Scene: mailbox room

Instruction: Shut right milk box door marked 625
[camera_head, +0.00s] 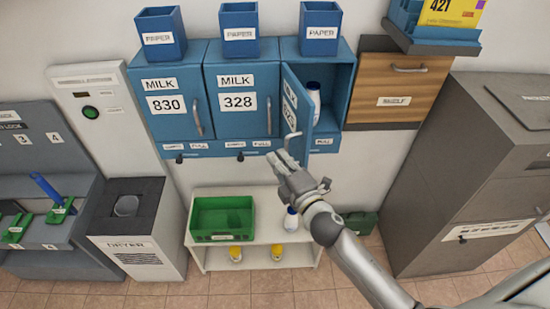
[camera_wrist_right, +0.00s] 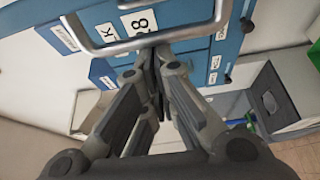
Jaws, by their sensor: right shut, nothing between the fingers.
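The right milk box door (camera_head: 296,112) is blue and stands open, swung out toward me, with its label seen at a steep slant. Its metal handle (camera_head: 291,137) is near the door's lower free edge. Inside the open box (camera_head: 338,88) stands a white bottle with a blue cap (camera_head: 314,102). My right gripper (camera_head: 276,160) is shut and empty, just below the handle and left of the door's lower corner. In the right wrist view, the shut fingers (camera_wrist_right: 152,58) are close to a large metal handle (camera_wrist_right: 150,42); I cannot tell whether they touch. My left gripper is out of view.
Shut milk doors 830 (camera_head: 166,116) and 328 (camera_head: 238,110) are to the left. Below is a white shelf (camera_head: 271,198) with a green crate (camera_head: 222,218) and bottles. A wooden drawer (camera_head: 398,85) and a grey cabinet (camera_head: 450,170) stand on the right.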

